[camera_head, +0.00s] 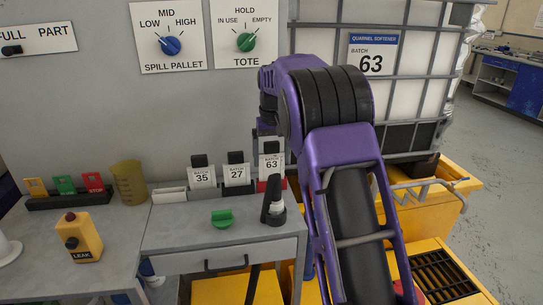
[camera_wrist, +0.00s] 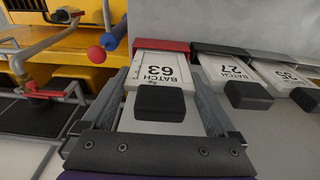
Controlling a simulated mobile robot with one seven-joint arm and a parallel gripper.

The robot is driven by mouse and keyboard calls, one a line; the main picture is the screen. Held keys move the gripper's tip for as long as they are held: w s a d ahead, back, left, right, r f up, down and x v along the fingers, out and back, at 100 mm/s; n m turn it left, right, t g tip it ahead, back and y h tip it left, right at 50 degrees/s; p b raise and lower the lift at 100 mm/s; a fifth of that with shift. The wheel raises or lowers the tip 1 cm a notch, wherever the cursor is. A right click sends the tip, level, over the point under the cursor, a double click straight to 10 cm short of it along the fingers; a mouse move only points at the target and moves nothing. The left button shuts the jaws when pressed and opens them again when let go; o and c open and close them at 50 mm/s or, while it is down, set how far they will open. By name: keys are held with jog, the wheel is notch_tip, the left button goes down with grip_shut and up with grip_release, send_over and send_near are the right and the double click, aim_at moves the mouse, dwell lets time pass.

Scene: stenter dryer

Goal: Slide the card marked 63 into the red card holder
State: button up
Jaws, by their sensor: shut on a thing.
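The white card marked 63 (camera_wrist: 165,70) with a black grip tab (camera_wrist: 160,103) is between the fingers of my gripper (camera_wrist: 158,80) in the wrist view. My gripper is shut on it. The red card holder (camera_wrist: 160,45) lies straight beyond the fingertips, and the card's lower edge meets it; I cannot tell how deep the card sits. In the head view the card (camera_head: 271,163) is upright over the red holder (camera_head: 262,186), which is partly hidden by a dark cone-shaped object. It stands a little higher than its neighbours. My arm hides most of the gripper there.
Cards marked 27 (camera_head: 236,174) and 35 (camera_head: 202,176) stand in black holders just left of card 63. A dark cone-shaped object (camera_head: 274,205) and a green block (camera_head: 222,218) are on the bench in front. A caged white tank (camera_head: 402,98) stands at right.

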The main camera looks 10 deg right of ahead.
jog(key=shift+f+b, duration=0.5)
jog(key=shift+f, duration=0.55)
jog(key=o, duration=1)
notch_tip(320, 180, up, 17)
jog(key=s+p, duration=0.2)
jog(key=p, duration=0.1)
jog(key=shift+r, duration=0.15)
